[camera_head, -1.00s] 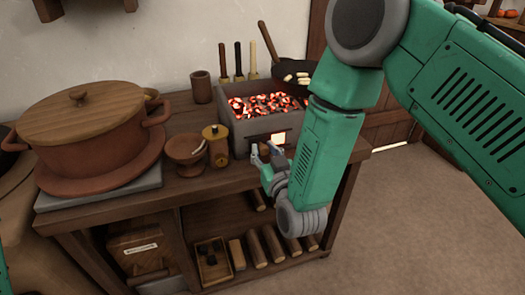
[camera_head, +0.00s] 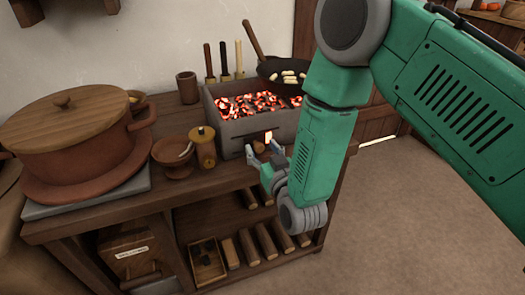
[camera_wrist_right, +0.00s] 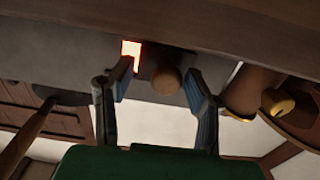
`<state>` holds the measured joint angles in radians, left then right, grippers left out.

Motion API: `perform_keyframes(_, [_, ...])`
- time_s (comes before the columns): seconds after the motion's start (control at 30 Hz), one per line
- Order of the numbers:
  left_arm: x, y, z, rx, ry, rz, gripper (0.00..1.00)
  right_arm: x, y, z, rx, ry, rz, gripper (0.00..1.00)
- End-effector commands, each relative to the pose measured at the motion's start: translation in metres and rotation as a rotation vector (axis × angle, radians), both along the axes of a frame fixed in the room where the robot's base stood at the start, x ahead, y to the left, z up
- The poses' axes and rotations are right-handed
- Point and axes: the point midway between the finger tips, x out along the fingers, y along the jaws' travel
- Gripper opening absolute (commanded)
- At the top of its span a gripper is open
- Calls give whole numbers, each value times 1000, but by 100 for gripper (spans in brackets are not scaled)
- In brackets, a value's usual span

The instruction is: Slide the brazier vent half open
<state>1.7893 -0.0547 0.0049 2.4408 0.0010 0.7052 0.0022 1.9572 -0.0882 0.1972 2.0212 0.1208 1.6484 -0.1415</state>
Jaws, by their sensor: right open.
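The brazier (camera_head: 233,131) is a grey stone box of glowing coals on the bench. Its vent shows low on the front as a small bright opening (camera_head: 268,136), also seen in the right wrist view (camera_wrist_right: 131,53). Beside the opening is a dark slide with a round brown knob (camera_head: 259,147). In the right wrist view the knob (camera_wrist_right: 166,82) lies between the fingers of my right gripper (camera_head: 265,150). That gripper is open, its fingers on either side of the knob, not closed on it. My left gripper is out of view.
A lidded clay pot (camera_head: 75,138) stands at the left. A small bowl (camera_head: 174,154) and a yellow-brown canister (camera_head: 203,147) stand left of the brazier. A pan (camera_head: 285,72) sits at its back right. Logs (camera_head: 267,241) lie on the lower shelf.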

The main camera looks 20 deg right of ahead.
Motion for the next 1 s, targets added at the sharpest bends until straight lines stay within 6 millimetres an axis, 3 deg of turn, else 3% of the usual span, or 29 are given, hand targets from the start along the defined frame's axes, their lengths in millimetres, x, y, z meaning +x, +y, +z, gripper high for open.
perform_keyframes(0.17, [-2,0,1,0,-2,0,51,-13,0,0,0,1,1,45])
perform_keyframes(0.63, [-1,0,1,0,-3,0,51,-104,-5,-2,1,5,3,45])
perform_keyframes(0.8, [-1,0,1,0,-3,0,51,-118,-6,-2,1,4,1,45])
perform_keyframes(1.0, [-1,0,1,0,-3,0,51,-120,-7,-2,2,2,0,45])
